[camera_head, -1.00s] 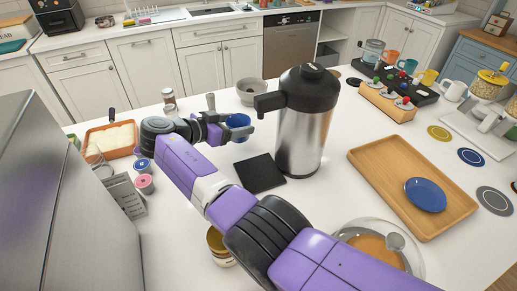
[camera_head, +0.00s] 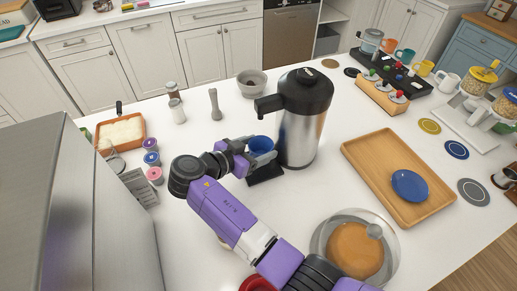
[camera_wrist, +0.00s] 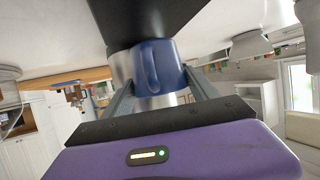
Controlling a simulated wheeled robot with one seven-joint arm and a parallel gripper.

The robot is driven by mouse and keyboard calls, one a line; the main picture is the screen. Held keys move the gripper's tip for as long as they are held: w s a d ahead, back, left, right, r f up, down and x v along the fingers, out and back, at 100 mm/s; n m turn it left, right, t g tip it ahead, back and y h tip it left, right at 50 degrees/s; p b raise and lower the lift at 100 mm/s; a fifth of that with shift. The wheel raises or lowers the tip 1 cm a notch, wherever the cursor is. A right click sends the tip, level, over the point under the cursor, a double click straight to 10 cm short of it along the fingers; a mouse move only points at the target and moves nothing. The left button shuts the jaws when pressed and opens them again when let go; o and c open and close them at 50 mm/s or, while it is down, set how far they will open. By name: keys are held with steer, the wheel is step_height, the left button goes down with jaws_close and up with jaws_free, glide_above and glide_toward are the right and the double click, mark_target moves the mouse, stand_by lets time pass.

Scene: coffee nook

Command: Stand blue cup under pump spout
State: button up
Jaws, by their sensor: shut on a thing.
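The blue cup (camera_head: 261,143) is held in my gripper (camera_head: 257,158), directly below the pump spout (camera_head: 268,104) in the head view. The silver and black pump pot (camera_head: 302,130) stands just right of it. The black mat (camera_head: 266,174) lies under the cup, partly hidden by my gripper. In the wrist view, which looks upside down, the blue cup (camera_wrist: 158,65) sits between both fingers, with the dark mat (camera_wrist: 150,15) against its base side. I cannot tell whether the cup touches the mat.
A glass-lidded dish (camera_head: 355,248) is in front. A grey bowl (camera_head: 251,83), a pestle-like grey object (camera_head: 214,104) and shakers stand behind. Coloured pods (camera_head: 152,158) are at left.

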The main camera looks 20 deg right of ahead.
steer(key=shift+f, duration=1.15)
steer(key=shift+f, duration=0.15)
steer(key=o, duration=1.5)
steer(key=shift+o, duration=0.2)
steer(key=shift+r, duration=0.2)
steer(key=shift+a, duration=0.35)
steer(key=b+v, duration=0.2)
steer(key=v, duration=0.5)
steer(key=shift+d, duration=0.15)
